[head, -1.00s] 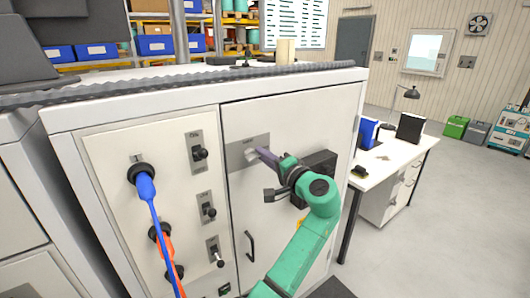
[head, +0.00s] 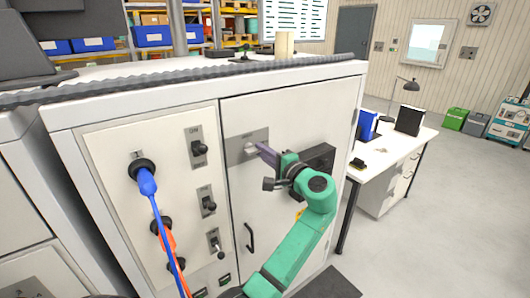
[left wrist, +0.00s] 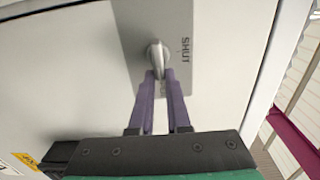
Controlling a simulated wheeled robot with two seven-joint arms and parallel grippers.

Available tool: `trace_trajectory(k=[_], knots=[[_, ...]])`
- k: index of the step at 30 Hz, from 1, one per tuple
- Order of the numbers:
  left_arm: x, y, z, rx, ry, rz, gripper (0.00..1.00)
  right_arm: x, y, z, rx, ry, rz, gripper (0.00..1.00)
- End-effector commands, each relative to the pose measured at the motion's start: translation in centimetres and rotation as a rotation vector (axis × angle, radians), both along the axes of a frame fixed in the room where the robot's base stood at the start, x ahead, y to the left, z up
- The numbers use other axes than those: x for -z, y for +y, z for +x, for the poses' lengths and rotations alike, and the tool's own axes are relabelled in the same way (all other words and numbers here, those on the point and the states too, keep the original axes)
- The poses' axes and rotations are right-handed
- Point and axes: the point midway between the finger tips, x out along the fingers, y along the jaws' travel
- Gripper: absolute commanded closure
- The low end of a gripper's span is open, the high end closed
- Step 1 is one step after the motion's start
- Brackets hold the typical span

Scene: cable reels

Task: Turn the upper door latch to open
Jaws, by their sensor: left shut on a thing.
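The upper door latch is a small silvery handle (left wrist: 157,56) on a grey plate (head: 238,148) high on the white cabinet door (head: 290,120). The wrist view shows the word SHUT on the plate beside the handle. My left gripper (head: 258,149) reaches the plate on its green arm. Its two purple fingers close on the latch handle from both sides, and the fingertips (left wrist: 159,76) touch it. In the head view the fingers mostly hide the handle. The door lies flush in its frame. My right gripper is not in view.
A dark door pull (head: 250,237) sits lower on the door. The left panel carries several switches and a blue cable (head: 148,185) and an orange cable (head: 166,238) in sockets. A white desk (head: 385,160) stands to the right, with open floor beyond.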

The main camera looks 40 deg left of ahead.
Motion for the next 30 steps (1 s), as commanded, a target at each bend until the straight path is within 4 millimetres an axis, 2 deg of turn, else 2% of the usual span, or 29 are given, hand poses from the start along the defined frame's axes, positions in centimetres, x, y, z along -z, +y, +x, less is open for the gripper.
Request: trace_trajectory(k=[1, 3, 17, 20, 30], knots=[[-0.6, 0.2, -0.1, -0.004, -0.008, 0.008, 0.77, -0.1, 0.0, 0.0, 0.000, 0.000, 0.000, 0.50], [-0.5, 0.2, -0.1, -0.004, -0.007, 0.007, 0.55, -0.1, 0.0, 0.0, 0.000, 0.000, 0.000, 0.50], [0.0, -0.4, -0.1, 0.000, -0.004, 0.002, 0.55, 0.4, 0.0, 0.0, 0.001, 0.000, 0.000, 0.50], [0.4, -2.1, -0.6, 0.002, -0.005, -0.001, 0.55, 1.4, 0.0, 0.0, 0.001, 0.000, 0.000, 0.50], [0.4, -11.2, -3.4, 0.000, -0.005, 0.000, 0.55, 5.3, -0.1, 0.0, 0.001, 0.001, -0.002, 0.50]])
